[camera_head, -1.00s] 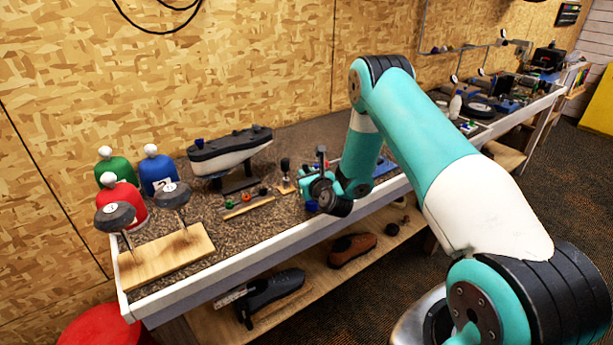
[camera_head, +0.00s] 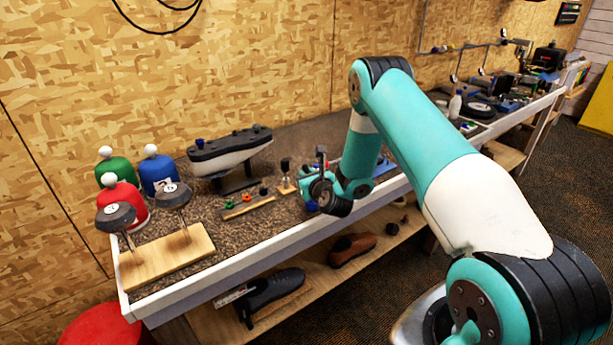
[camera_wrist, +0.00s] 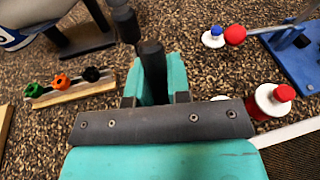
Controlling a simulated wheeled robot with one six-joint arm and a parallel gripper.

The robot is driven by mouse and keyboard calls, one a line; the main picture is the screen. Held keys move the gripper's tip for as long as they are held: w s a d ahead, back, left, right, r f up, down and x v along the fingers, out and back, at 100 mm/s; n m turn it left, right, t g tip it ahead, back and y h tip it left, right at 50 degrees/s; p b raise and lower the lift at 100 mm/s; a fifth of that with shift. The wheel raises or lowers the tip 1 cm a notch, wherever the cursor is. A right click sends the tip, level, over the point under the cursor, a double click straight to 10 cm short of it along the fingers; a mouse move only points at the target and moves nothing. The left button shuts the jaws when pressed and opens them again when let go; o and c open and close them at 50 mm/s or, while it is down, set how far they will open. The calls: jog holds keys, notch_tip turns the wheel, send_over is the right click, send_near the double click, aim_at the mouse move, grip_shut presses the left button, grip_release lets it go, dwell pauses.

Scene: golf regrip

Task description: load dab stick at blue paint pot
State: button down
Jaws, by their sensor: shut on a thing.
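My gripper (camera_wrist: 153,82) is shut on a dark upright stick (camera_wrist: 152,60), which I take to be the dab stick. Its lower end is hidden between the teal fingers. In the head view my gripper (camera_head: 312,186) is low over the bench, partly hidden by my wrist. A small pot with a blue top and white collar (camera_wrist: 213,37), likely the blue paint pot, stands ahead and right of the gripper in the wrist view, apart from it. A similar red-topped pot (camera_wrist: 274,98) stands nearer, at the right. Whether the stick bears paint cannot be seen.
A dark-handled tool (camera_head: 285,166) stands on a small wooden base just left of the gripper. A wooden rack (camera_head: 248,207) with coloured pieces lies further left. A red-ended rod (camera_wrist: 236,34) lies beside the blue-topped pot, by a blue stand (camera_wrist: 299,58). The bench's white front edge is close.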

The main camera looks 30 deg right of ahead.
aim_at(306, 164)
jog(key=shift+r+p, duration=3.55)
jog(key=shift+p, duration=0.1)
jog(key=shift+f, duration=0.15)
